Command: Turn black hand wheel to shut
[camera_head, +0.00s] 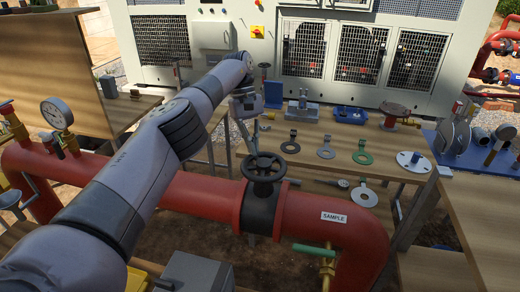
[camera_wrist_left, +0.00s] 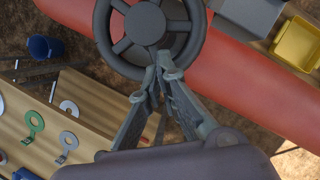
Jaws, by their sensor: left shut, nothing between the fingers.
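The black hand wheel (camera_head: 264,172) sits on a black valve body on the thick red pipe, in the middle of the head view. In the left wrist view the wheel (camera_wrist_left: 150,28) is at the top, with its spokes, hub and open gaps clear. My left gripper (camera_head: 252,130) hangs down just behind the wheel in the head view. In the left wrist view its fingers (camera_wrist_left: 163,70) are shut and empty, with the tips overlapping the near rim. I cannot tell whether they touch it. My right gripper is in neither view.
The red pipe (camera_head: 200,195) carries a "SAMPLE" label and a green-handled valve (camera_head: 315,250) to the right. A pressure gauge (camera_head: 56,112) stands at left. A wooden table (camera_head: 320,140) behind holds gaskets and a flange. A chiller cabinet stands at the back.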

